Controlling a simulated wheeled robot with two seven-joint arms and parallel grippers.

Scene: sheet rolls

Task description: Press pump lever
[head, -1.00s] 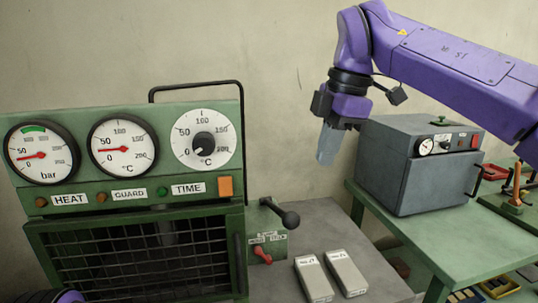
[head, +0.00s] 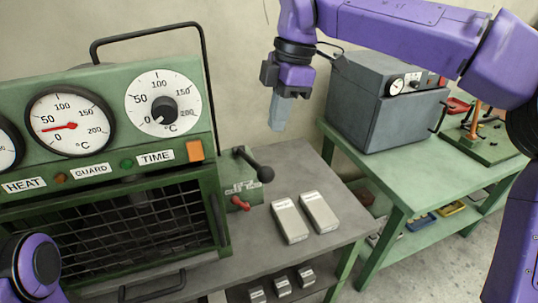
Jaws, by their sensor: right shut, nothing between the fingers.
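The pump lever (head: 254,165) is a dark lever with a black ball knob, on the right side of the green press (head: 180,172). Its knob points out to the right and toward me. My right gripper (head: 277,122) hangs fingers down, shut and empty, above and behind the lever and apart from it. My left arm shows only as a purple link at the lower left; its gripper is out of view.
A red switch handle (head: 240,204) sits below the lever. Two pale blocks (head: 304,216) lie on the grey table (head: 262,258), with several smaller ones on the shelf below. A grey oven (head: 385,105) stands on the green bench (head: 405,170). The press's wire guard (head: 130,225) is down.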

